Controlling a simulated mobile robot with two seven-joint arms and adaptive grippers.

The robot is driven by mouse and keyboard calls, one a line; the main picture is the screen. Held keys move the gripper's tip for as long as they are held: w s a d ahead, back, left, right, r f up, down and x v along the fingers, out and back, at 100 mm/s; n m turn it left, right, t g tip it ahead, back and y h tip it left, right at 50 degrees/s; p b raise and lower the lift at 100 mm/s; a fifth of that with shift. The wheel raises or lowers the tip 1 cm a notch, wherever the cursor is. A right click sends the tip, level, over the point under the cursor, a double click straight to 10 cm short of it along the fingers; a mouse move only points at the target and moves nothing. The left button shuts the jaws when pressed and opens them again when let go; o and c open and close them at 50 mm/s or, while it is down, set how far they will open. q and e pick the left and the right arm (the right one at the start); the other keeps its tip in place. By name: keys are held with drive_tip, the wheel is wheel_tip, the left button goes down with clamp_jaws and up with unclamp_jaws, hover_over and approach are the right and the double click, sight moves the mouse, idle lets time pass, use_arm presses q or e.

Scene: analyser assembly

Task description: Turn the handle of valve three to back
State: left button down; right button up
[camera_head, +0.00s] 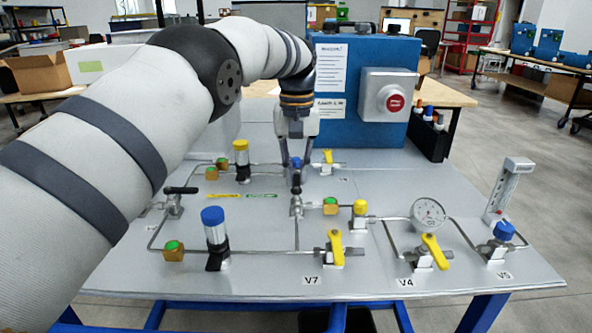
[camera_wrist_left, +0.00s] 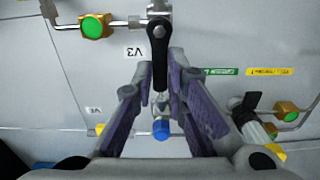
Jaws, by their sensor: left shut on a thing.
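The valve three handle is a black lever (camera_head: 296,184) on a metal valve body (camera_head: 296,206) near the middle of the panel. In the left wrist view the lever (camera_wrist_left: 159,60) runs from its pivot at the top down between the fingers, beside the upside-down V3 label (camera_wrist_left: 135,53). In the head view the lever points away from me, toward the back of the panel. My left gripper (camera_head: 295,164) is shut on the lever; its fingers (camera_wrist_left: 160,78) flank it on both sides. The lever's far end is partly hidden by the fingers in the head view. My right gripper is not in view.
A yellow-handled valve (camera_head: 327,157) stands close behind to the right. A black-handled valve (camera_head: 175,200) and a blue-capped cylinder (camera_head: 214,235) are to the left. A gauge (camera_head: 428,214) is at the right. A blue box (camera_head: 362,90) with a red button stands behind.

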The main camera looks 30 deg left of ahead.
use_arm(q)
drive_tip(key=c, duration=1.6)
unclamp_jaws()
